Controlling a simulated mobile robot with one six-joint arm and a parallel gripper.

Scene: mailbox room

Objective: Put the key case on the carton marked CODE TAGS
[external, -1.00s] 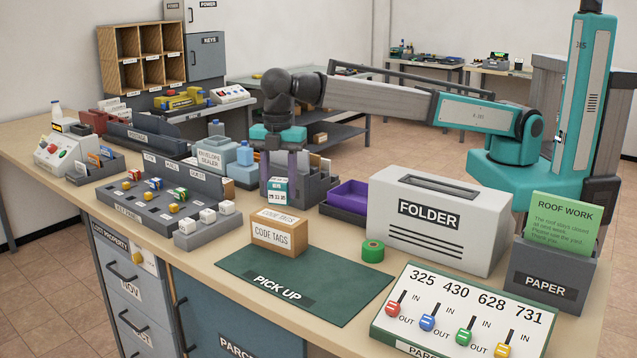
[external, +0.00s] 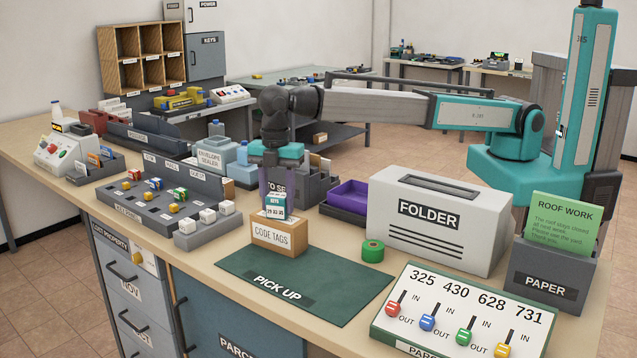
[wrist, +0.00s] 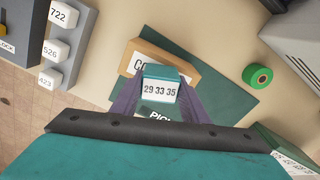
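The key case (external: 275,207), a small teal and white block with the numbers 29 33 35, is between the fingers of my gripper (external: 274,200). In the wrist view the key case (wrist: 160,89) sits between the two purple fingers, which close on its sides. The carton marked CODE TAGS (external: 279,238) stands on the bench at the back left of the green PICK UP mat. The key case is upright at the carton's top; I cannot tell whether it touches. The wrist view shows part of the carton (wrist: 185,65) behind the case.
The PICK UP mat (external: 330,280) lies in front, mostly bare. A green tape roll (external: 373,251) and the FOLDER box (external: 435,220) stand to the right. White blocks on a grey rack (external: 208,232) stand to the left. The switch board (external: 460,315) is at front right.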

